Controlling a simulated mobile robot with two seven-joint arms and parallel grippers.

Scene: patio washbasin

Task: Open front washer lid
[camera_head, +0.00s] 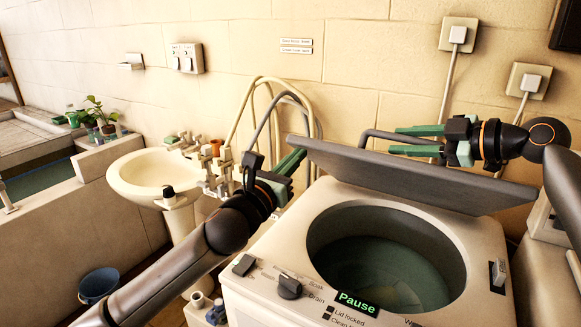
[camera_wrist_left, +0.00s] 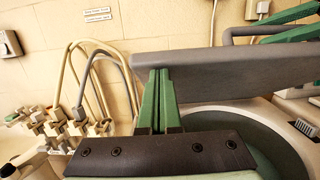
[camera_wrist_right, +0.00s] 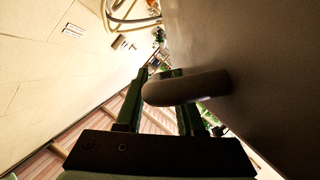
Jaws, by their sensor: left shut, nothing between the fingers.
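The front washer (camera_head: 460,235) has its grey lid (camera_head: 430,183) raised and tilted up at the back of the round opening, with the tub (camera_head: 385,265) exposed. A grey bar-like handle (camera_head: 372,134) shows behind the lid; it also shows in the right wrist view (camera_wrist_right: 185,88). My left gripper (camera_head: 300,156) is shut and empty near the lid's left end; its closed fingers show before the lid in the left wrist view (camera_wrist_left: 160,75). My right gripper (camera_head: 400,141) is open behind the lid, close to the handle. Whether it touches the handle I cannot tell.
A washbasin (camera_head: 150,175) with taps and hoses (camera_head: 245,105) stands left of the washer. A blue bucket (camera_head: 98,285) is on the floor. The wall with sockets (camera_head: 458,34) is close behind the lid. Another pale appliance (camera_head: 545,240) stands at right.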

